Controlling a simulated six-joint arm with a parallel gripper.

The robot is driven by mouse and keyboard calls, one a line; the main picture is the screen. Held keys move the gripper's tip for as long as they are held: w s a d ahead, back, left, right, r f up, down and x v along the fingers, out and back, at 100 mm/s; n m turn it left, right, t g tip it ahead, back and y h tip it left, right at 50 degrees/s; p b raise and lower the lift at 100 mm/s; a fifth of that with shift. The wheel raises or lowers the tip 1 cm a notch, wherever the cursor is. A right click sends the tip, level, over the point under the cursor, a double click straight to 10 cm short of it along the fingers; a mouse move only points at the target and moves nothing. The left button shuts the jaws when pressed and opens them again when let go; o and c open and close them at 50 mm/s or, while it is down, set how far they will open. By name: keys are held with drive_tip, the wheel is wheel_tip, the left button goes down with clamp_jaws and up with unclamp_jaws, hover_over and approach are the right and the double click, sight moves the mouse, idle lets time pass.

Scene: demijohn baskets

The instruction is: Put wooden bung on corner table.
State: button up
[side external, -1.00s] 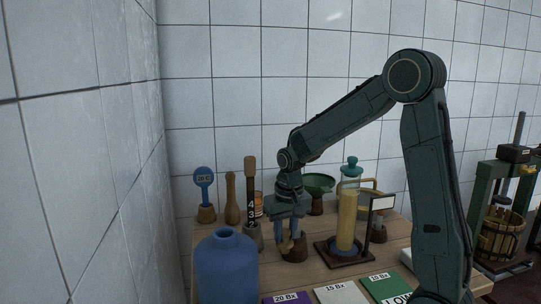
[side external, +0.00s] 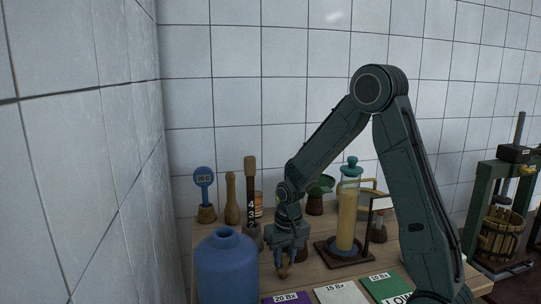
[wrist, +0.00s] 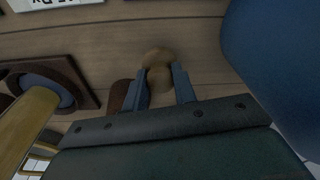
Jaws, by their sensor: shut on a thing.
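The wooden bung (wrist: 158,66) is a light brown rounded piece held between the two blue-grey fingers of my gripper (wrist: 163,88) in the wrist view. In the side view my gripper (side external: 286,262) points down, with the bung (side external: 283,270) low at its fingertips. The corner table (side external: 312,272) is a wooden plank top beneath it. The bung is close to the tabletop; whether it touches I cannot tell.
A blue demijohn (side external: 227,267) stands close left of my gripper. A dark tray with a yellow cylinder (side external: 346,222) stands to the right. Labelled cards (side external: 340,292) lie at the front.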

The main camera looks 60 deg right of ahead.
sight(287, 270)
drive_tip(key=shift+f, duration=0.2)
drive_tip(key=o, duration=0.9)
drive_tip(key=shift+o, duration=0.2)
wheel_tip(287, 270, up, 12)
drive_tip(key=s, duration=0.1)
drive_tip(key=shift+a+r, duration=0.15)
drive_tip(key=shift+a, duration=0.25)
drive_tip(key=shift+s+a, duration=0.1)
drive_tip(key=shift+s, duration=0.05)
